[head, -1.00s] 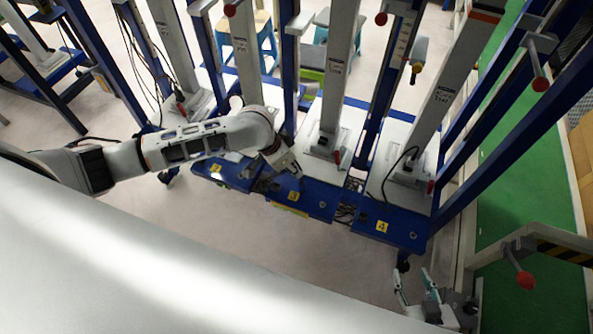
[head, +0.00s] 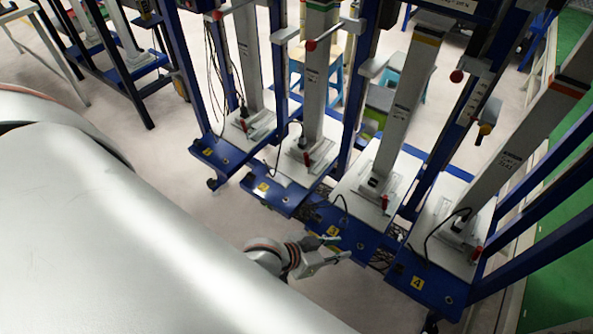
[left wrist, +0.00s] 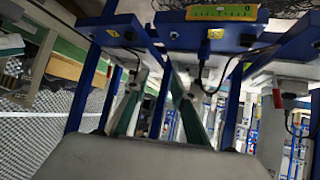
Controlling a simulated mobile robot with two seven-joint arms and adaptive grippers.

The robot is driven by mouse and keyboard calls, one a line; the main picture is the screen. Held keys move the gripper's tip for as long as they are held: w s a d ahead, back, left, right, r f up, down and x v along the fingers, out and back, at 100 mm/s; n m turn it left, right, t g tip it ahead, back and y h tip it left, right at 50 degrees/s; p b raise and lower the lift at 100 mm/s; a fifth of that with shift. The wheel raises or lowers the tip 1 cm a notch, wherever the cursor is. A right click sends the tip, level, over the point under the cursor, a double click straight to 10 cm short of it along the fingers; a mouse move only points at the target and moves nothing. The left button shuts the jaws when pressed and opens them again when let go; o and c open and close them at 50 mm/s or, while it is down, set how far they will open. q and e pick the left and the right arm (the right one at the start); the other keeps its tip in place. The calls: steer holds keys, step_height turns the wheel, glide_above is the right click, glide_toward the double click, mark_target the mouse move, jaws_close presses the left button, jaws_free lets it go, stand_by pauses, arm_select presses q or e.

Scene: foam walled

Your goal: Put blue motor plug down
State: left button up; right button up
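My left gripper (head: 345,247) is in front of the blue panel of station 3 (head: 352,244), with its fingers apart and nothing seen between them. Its open fingers also show in the left wrist view (left wrist: 158,85). A thin black cable (head: 346,207) stands up from station 3's blue panel and bends over onto its white plate. A black cable (left wrist: 207,85) also hangs beside the fingers in the left wrist view. I cannot make out a plug of blue colour. Station 3's column foot (head: 376,182) has a dark socket with no cable visible in it. My right gripper is out of view.
Station 4 (head: 432,290) stands at the right, with a black cable (head: 435,232) running to its column foot. More stations with blue posts stand to the left, including station 2 (head: 272,193). Clear floor (head: 200,215) lies in front of them.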

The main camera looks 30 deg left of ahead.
arm_select(q)
steer(key=s+a+f+t+y, duration=0.1)
steer(key=s+a+y, duration=0.1)
steer(key=s+a, duration=0.5)
steer(key=shift+s+a+f+n+y, duration=0.3)
steer(key=shift+s+a+n, duration=0.1)
steer(key=shift+a, duration=0.1)
steer(key=shift+s+d+r+p, duration=0.1)
steer(key=shift+d+r+p, duration=0.05)
steer(key=shift+r+p, duration=0.35)
steer(key=shift+f, duration=0.1)
